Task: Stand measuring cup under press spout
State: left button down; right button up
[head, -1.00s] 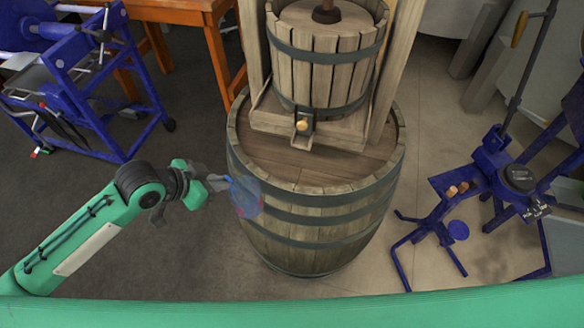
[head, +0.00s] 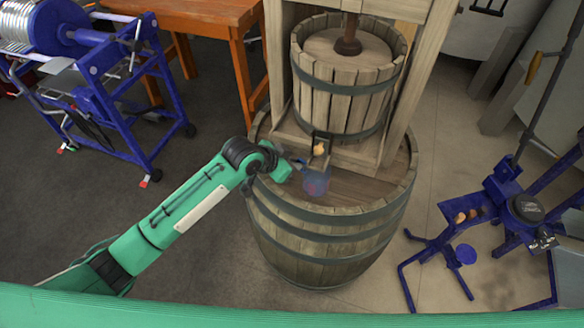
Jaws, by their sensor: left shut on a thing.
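The cup looks about upright. My right gripper is not in view.
The barrel (head: 325,240) carries the wooden press, with a post on each side of the basket. A blue machine (head: 90,85) and an orange table (head: 215,15) stand at the left. A blue floor corker (head: 500,200) stands at the right. The barrel top's right front is clear.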

pick_arm(q)
notch_tip(320, 180, down, 2)
jog(key=shift+f+p, duration=0.2)
jog(key=shift+p, duration=0.25)
jog(key=shift+f, duration=0.35)
jog(key=shift+f, duration=0.2)
jog(key=c, duration=1.5)
grip_release()
jog(key=shift+c, duration=0.2)
